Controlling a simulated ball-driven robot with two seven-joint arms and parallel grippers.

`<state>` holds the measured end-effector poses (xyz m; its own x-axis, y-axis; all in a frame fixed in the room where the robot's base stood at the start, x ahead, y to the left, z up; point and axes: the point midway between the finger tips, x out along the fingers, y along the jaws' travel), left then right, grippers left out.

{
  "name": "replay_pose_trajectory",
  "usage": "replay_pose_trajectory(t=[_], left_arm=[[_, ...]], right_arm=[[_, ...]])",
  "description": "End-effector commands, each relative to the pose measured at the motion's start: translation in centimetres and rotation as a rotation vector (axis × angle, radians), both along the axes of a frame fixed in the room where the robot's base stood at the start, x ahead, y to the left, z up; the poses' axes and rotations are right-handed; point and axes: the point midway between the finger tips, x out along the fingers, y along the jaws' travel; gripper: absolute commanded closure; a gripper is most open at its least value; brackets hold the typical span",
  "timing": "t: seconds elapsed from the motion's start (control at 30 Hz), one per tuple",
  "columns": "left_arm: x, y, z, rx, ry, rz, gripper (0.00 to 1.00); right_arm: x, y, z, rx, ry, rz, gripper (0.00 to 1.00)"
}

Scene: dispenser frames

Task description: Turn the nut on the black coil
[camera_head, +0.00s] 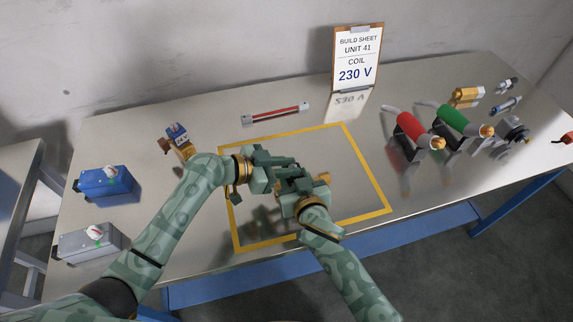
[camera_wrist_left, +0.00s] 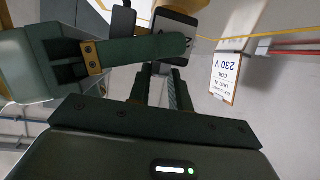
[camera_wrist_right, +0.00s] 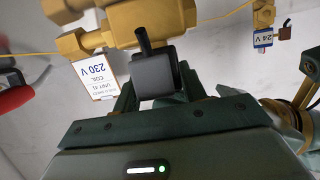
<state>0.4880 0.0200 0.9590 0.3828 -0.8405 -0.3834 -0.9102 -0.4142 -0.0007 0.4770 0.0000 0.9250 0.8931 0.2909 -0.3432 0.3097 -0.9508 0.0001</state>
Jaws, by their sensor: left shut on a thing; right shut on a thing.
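My left gripper (camera_head: 280,168) and right gripper (camera_head: 297,180) meet above the yellow-framed area, and their fingers crowd close together. In the right wrist view my right gripper (camera_wrist_right: 155,98) closes its fingers on a black block, the black coil (camera_wrist_right: 155,75), with a thin black stem. A large brass body (camera_wrist_right: 125,30) shows just beyond it. In the left wrist view the fingers of my left gripper (camera_wrist_left: 161,88) end at a black block (camera_wrist_left: 175,28), apparently the same coil. A finger of my right gripper crosses in front of it. The nut cannot be made out; the grippers hide most of the joint.
A build sheet (camera_head: 355,55) reading coil 230 V stands at the back. A red bar (camera_head: 276,114) lies behind the yellow frame (camera_head: 372,190). A 24 V brass piece (camera_head: 183,150), blue box (camera_head: 103,183) and grey box (camera_head: 87,245) sit left.

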Motion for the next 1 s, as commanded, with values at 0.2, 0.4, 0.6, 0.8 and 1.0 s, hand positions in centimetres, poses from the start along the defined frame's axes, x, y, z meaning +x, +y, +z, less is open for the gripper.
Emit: replay_pose_trajectory(t=[0.2,0.4,0.6,0.8,1.0], left_arm=[[0.0,0.1,0.0,0.001,0.001,0.001,0.58],[0.0,0.1,0.0,0.0,0.0,0.0,0.58],[-0.8,2.0,0.8,0.003,-0.002,0.001,0.58],[-2.6,6.0,2.5,0.005,-0.002,0.001,0.58],[-4.1,9.1,4.0,0.003,0.001,0.0,0.58]], right_arm=[[0.0,-0.1,-0.1,0.0,0.001,-0.001,0.99],[0.0,-0.1,-0.1,0.0,0.001,-0.001,0.99],[0.0,-0.1,-0.1,-0.001,0.001,-0.001,0.99],[0.0,-0.1,-0.1,-0.001,0.002,-0.001,0.99],[0.0,-0.1,-0.1,-0.001,0.001,-0.001,0.99]])
